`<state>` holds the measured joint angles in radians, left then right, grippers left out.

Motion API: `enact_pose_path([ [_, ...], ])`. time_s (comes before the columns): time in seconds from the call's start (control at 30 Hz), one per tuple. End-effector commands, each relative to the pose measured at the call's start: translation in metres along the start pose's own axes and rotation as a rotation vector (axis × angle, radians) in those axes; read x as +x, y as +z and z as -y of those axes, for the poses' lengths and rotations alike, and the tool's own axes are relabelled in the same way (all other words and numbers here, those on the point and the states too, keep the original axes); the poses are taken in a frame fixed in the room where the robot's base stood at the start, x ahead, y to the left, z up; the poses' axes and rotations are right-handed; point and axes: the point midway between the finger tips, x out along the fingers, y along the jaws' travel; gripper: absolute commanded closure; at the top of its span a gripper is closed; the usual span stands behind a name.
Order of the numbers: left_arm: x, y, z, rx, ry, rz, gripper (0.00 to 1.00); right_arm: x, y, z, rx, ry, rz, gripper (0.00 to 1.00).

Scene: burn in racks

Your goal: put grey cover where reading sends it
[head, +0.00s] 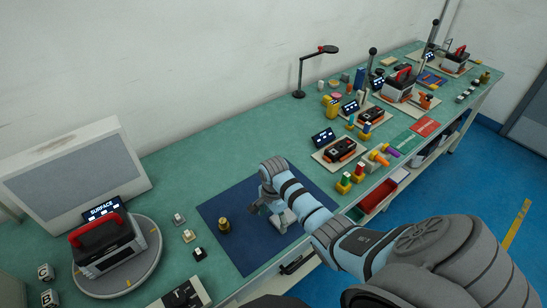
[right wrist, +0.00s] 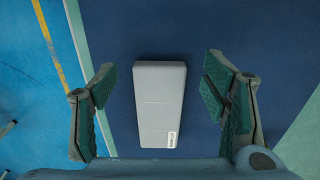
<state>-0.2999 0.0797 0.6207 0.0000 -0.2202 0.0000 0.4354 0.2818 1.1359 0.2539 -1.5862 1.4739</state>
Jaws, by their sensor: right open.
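The grey cover (right wrist: 160,104) is an oblong light-grey piece with a small label near one corner. It lies on the dark blue mat (head: 242,249); in the head view it shows partly under my right gripper (head: 270,206). In the right wrist view my right gripper (right wrist: 159,85) is open, with its green-padded fingers on either side of the cover and gaps on both sides. A display reading "SURFACE" (head: 102,209) stands behind a grey device with a red handle (head: 100,244) on a round turntable (head: 148,272). Its smaller text is unreadable. My left gripper is out of view.
A brass weight (head: 224,226) stands on the mat. Small blocks (head: 188,236) lie left of it. Green (head: 402,139) and red (head: 425,126) panels lie further along the bench. Black devices (head: 340,150), displays and coloured pegs crowd the back right. The bench's front edge is close to the mat.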

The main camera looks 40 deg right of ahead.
Motion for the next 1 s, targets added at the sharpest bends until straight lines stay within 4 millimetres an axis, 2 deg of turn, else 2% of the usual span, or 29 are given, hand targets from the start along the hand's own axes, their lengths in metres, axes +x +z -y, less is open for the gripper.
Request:
enact_pose_path([
  [0.03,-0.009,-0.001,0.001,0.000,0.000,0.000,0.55,-0.018,-0.001,0.001,0.000,-0.004,-0.001,0.32],
  [0.2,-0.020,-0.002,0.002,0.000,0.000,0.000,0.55,-0.067,-0.001,0.001,0.000,-0.006,-0.002,0.32],
  [0.3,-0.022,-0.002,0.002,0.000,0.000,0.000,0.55,-0.088,0.000,0.001,-0.001,-0.004,0.000,0.32],
  [0.4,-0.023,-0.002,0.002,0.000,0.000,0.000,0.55,-0.100,0.000,0.001,0.000,-0.002,0.000,0.32],
  [1.0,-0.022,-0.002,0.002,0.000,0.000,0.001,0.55,-0.100,0.001,-0.002,-0.020,-0.003,-0.002,0.32],
])
